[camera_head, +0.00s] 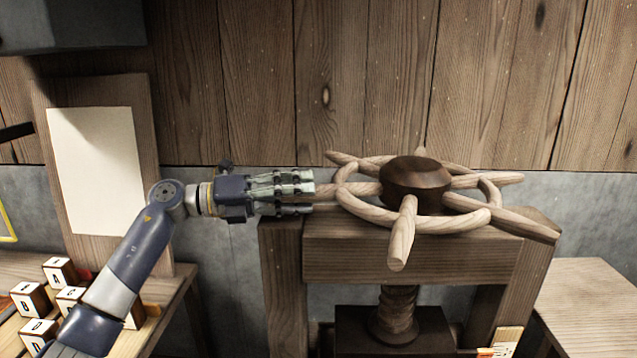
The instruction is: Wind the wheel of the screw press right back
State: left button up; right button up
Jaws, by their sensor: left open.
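The wooden wheel (472,217) of the screw press lies flat on top of the press frame (410,250). It has a dark round hub (415,176), a pale ring and several spokes that stick out past the ring. One spoke points towards me. Below the beam the wooden screw (397,312) runs down to a dark block (350,325). My left gripper (309,196) is open at the wheel's left side, its fingers pointing right at the end of the left spoke (330,190). I cannot tell whether the fingers touch it. My right gripper is not in view.
Lettered wooden blocks (59,271) stand on a bench (165,297) at the lower left. A board with a blank sheet (97,170) leans behind them. A wooden tabletop (590,300) is at the right, with clear surface. A plank wall (400,80) closes off the back.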

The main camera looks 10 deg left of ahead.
aim_at(319, 192)
pick_arm(q)
jog(key=p+x, duration=0.1)
jog(key=x, duration=0.3)
jog(key=shift+w+f, duration=0.1)
jog(key=shift+w, duration=0.05)
grip_shut()
